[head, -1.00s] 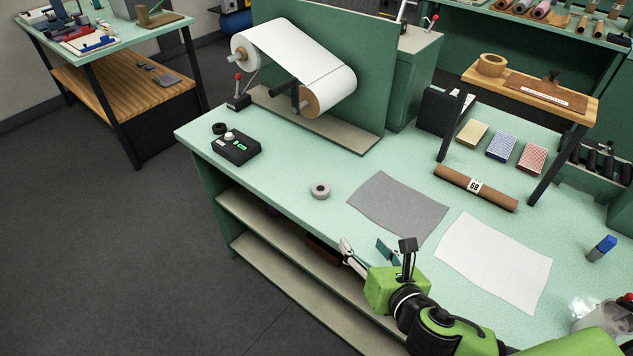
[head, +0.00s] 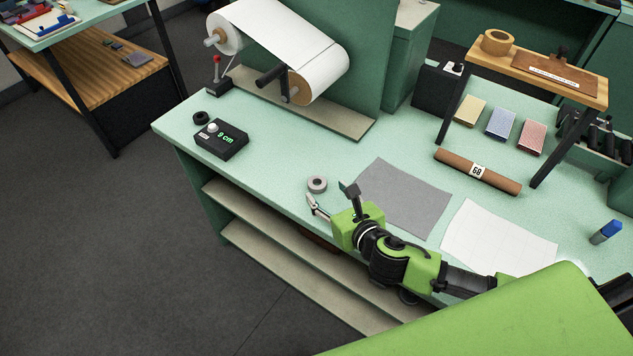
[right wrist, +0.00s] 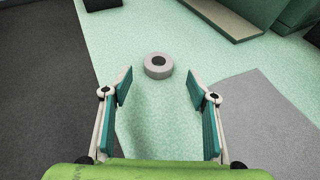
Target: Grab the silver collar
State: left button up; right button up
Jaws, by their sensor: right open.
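The silver collar (head: 317,184) is a small grey ring with a dark hole. It lies flat on the pale green bench top (head: 270,150), left of the grey sheet. It also shows in the right wrist view (right wrist: 158,66), ahead of the fingertips and roughly midway between them. My right gripper (head: 332,199) is open and empty at the bench's front edge, just short of the collar and apart from it. Its two fingers also show in the right wrist view (right wrist: 167,88), spread wide. My left gripper is in neither view.
A grey sheet (head: 403,197) and a white sheet (head: 498,236) lie right of the collar. A brown roll (head: 450,162) lies behind them. A black box with a green display (head: 221,141) and a black ring (head: 200,118) stand left. A paper roll stand (head: 330,116) is behind.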

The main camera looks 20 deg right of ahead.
aim_at(315, 180)
jog(key=shift+w+a+f+p, duration=0.15)
jog(key=shift+w+p, duration=0.25)
jog(key=shift+w, duration=0.5)
jog(key=x, duration=0.3)
jog(key=shift+a, duration=0.15)
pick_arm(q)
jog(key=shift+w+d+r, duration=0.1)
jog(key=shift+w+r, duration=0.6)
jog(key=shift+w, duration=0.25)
pick_arm(e)
jog(key=shift+w+f, duration=0.1)
jog(key=shift+w, duration=0.05)
jog(key=shift+c, duration=0.3)
jog(key=c, duration=1.1)
